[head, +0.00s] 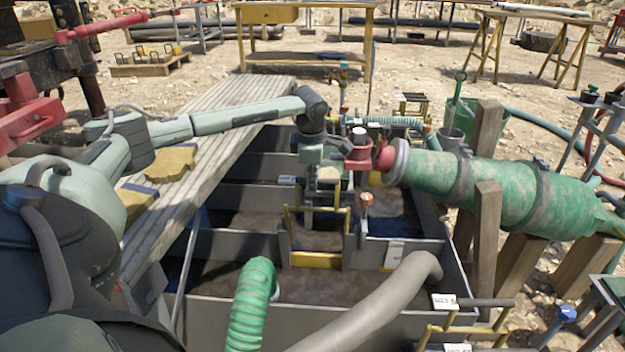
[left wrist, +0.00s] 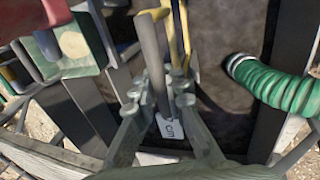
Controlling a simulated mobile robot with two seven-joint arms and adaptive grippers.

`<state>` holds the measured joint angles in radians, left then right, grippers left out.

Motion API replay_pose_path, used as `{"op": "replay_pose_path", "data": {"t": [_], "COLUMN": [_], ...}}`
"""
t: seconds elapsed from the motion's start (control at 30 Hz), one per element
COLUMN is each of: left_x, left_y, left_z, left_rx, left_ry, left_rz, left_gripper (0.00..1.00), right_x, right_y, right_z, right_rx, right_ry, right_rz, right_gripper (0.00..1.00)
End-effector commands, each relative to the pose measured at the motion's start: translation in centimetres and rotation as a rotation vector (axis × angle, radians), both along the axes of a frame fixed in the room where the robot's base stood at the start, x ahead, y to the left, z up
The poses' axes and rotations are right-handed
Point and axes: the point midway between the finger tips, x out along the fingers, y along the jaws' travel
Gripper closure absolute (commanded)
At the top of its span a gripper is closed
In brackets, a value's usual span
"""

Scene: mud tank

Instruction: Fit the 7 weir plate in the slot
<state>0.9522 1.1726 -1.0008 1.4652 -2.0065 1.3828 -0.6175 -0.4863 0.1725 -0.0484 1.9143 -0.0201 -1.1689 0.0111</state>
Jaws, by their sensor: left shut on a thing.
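My left gripper (head: 322,187) is over the middle of the mud tank (head: 232,243), beside a red fitting. In the left wrist view the gripper (left wrist: 161,92) is shut on a narrow grey piece (left wrist: 150,48), seen nearly edge-on. This could be the weir plate, but no 7 can be read on it. A white label (left wrist: 169,129) with a digit like 5 shows between the fingers. A yellow-handled plate (head: 316,259) stands in a dividing wall below the gripper. The slot for the held piece cannot be made out. My right gripper is out of view.
A green hose (head: 252,305) and a thick grey pipe (head: 372,308) lead into the near compartment. Ribbed planking (head: 215,150) runs along the tank's left side.

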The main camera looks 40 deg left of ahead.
Motion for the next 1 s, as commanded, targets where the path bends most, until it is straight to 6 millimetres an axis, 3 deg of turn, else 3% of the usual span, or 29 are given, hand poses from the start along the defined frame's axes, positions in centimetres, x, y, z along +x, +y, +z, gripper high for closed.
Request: {"op": "replay_pose_path", "data": {"t": [1.0], "left_x": [0.0], "left_y": [0.0], "left_z": [-3.1], "left_rx": [-0.001], "left_ry": [-0.001], "left_rz": [0.001], "left_gripper": [1.00], "right_x": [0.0], "right_y": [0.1], "right_z": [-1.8], "right_rx": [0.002], "right_ry": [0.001], "right_rz": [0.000], "right_gripper": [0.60]}}
